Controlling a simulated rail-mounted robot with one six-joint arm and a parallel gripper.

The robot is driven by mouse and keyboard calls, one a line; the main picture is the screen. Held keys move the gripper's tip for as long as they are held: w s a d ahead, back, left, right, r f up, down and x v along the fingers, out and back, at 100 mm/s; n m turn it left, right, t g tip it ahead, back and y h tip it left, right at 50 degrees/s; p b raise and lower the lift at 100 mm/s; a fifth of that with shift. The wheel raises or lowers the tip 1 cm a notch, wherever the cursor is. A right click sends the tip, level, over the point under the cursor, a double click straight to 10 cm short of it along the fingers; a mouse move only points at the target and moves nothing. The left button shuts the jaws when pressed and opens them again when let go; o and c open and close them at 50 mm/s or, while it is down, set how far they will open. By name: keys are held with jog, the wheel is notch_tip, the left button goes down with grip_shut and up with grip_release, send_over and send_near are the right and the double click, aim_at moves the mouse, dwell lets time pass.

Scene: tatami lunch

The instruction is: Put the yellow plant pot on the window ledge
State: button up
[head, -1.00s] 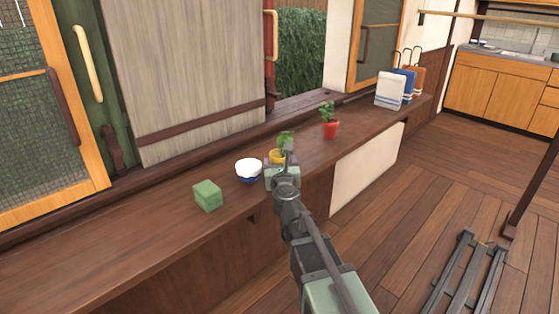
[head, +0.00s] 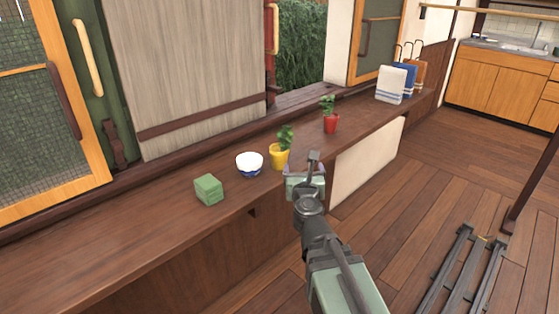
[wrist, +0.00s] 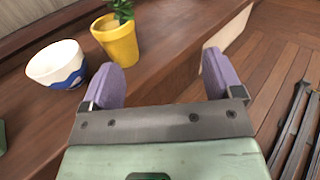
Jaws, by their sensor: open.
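The yellow plant pot (head: 279,159) holds a green plant and stands upright on the dark wooden window ledge (head: 150,212). In the wrist view the yellow pot (wrist: 117,40) is beyond my open fingers, nearer the left one. My gripper (head: 309,168) is in front of the ledge, to the right of the pot. In the wrist view its two purple fingers (wrist: 164,78) are spread apart with nothing between them, clear of the pot.
A white and blue bowl (head: 249,165) stands just left of the yellow pot, with a green box (head: 208,190) further left. A red pot (head: 331,123) with a plant is to the right. Bare ledge lies between the pots.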

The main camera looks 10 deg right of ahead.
aim_at(285, 161)
jog(key=w+d+n+y+p, duration=0.1)
jog(key=w+d+n+y, duration=0.35)
jog(key=d, duration=0.45)
jog(key=s+a+f+n+g+y, duration=0.1)
jog(key=s+a+n+g+y, duration=0.25)
jog(key=a+y, duration=0.35)
jog(key=shift+y, duration=0.55)
jog(key=x, duration=0.5)
jog(key=b+x, duration=0.1)
jog(key=x, duration=0.5)
jog(key=shift+w+d+f+b, duration=0.2)
jog(key=shift+b, duration=0.1)
jog(key=c, duration=1.1)
jog(key=shift+r, duration=0.1)
